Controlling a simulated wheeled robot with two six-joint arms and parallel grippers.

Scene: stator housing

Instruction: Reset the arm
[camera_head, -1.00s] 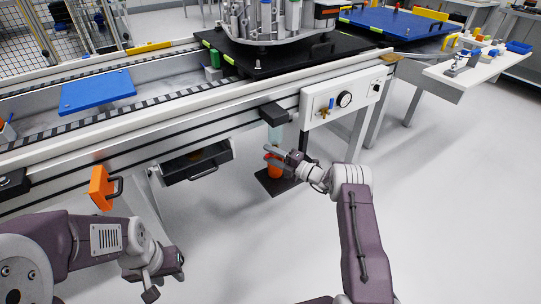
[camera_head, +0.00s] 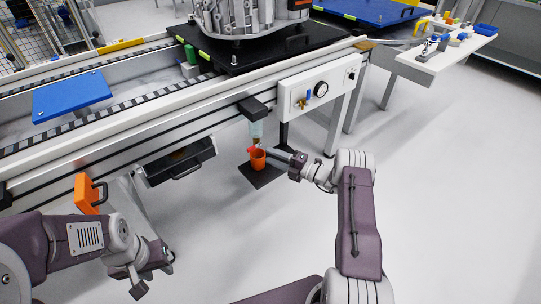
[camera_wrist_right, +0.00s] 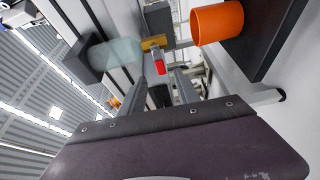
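My right gripper (camera_head: 268,152) is beside a small orange cup (camera_head: 258,160) under the workbench's front edge. In the right wrist view its two grey fingers (camera_wrist_right: 160,88) stand apart with nothing held between them. Beyond them is a dispenser with a clear bottle (camera_wrist_right: 118,55) and a red-tipped part (camera_wrist_right: 159,66); the orange cup (camera_wrist_right: 217,22) is at the upper right, apart from the fingers. My left gripper (camera_head: 153,277) hangs low at the left over bare floor, empty, its fingers apart.
The workbench with a conveyor (camera_head: 130,101) runs across the back. A black drawer (camera_head: 182,163) and an orange box (camera_head: 88,192) stick out from its front. A black plate (camera_head: 262,176) is under the cup. The floor at right is clear.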

